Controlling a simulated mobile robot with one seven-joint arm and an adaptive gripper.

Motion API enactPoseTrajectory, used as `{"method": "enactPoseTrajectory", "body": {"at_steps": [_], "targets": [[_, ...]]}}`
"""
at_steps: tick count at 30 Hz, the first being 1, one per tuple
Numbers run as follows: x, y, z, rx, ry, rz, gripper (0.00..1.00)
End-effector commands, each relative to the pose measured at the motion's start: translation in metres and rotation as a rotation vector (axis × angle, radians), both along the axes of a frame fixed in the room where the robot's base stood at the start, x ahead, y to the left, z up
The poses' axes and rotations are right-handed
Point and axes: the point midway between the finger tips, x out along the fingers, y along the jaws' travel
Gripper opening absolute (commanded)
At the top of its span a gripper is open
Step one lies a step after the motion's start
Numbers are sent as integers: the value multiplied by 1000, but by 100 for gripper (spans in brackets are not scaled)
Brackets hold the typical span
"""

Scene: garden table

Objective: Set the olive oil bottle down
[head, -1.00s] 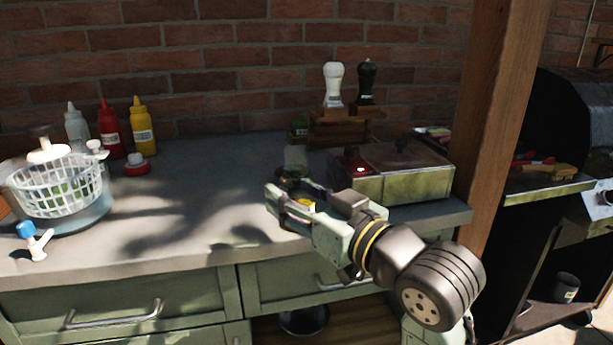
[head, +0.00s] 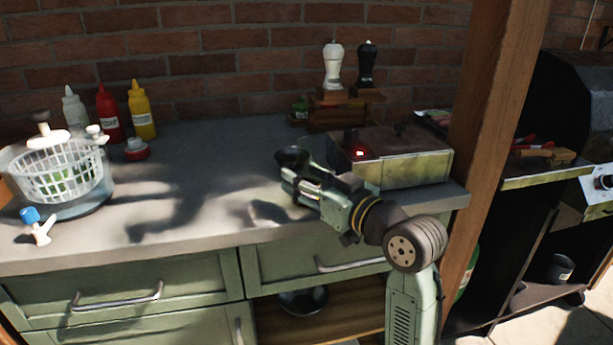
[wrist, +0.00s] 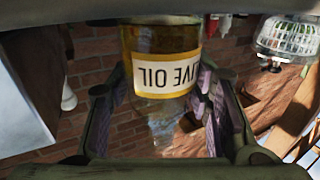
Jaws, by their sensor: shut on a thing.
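The olive oil bottle (wrist: 165,75) is between my gripper's (wrist: 166,98) two fingers in the wrist view. It is clear glass with amber oil and a cream label bordered in yellow, whose lettering appears upside down. The fingers are shut on its sides. In the head view my gripper (head: 293,174) is over the right part of the grey countertop (head: 190,205), left of the metal-sided box. A dark rounded shape shows at the fingertips there; the bottle is hard to make out. I cannot tell how far its base is from the counter.
The metal-sided box (head: 405,171) stands right of my gripper, with a rack of white and black mills (head: 340,112) behind. A wooden post (head: 497,130) rises at right. A white basket (head: 62,172) and squeeze bottles (head: 110,117) stand left. The middle counter is clear.

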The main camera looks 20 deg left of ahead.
Motion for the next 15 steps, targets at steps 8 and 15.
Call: {"method": "enactPoseTrajectory", "body": {"at_steps": [8,15], "targets": [[0,0,-5,1,-1,0,9],[0,0,-3,0,0,0,62]]}}
